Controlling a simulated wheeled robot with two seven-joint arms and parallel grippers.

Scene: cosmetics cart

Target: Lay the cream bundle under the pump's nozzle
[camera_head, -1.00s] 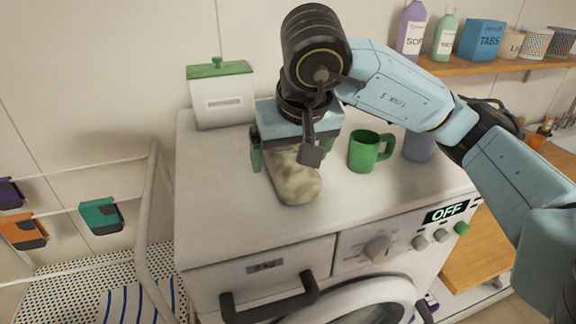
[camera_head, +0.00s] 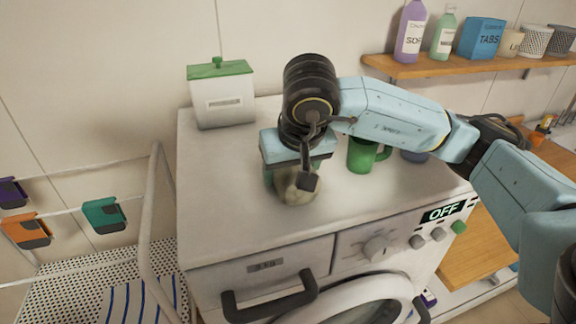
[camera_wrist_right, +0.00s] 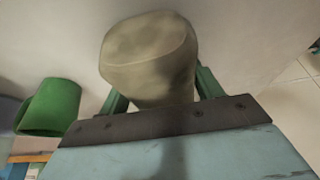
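The cream bundle (camera_head: 299,190) lies on top of the white washing machine, near the middle of its front half. My right gripper (camera_head: 293,183) is over it, with a green finger on each side. In the right wrist view the bundle (camera_wrist_right: 150,55) sticks out beyond the fingers (camera_wrist_right: 162,90). The fingers are beside its sides, but I cannot tell if they press on it. The palm hides the bundle's rear part. I cannot make out a pump or nozzle for certain. My left gripper is not in view.
A green mug (camera_head: 362,156) stands right of the bundle, with a bluish cup (camera_head: 414,156) beyond it. A green-lidded white box (camera_head: 221,95) stands at the back left. A shelf (camera_head: 440,68) holds bottles and a blue box. The machine top's left front is clear.

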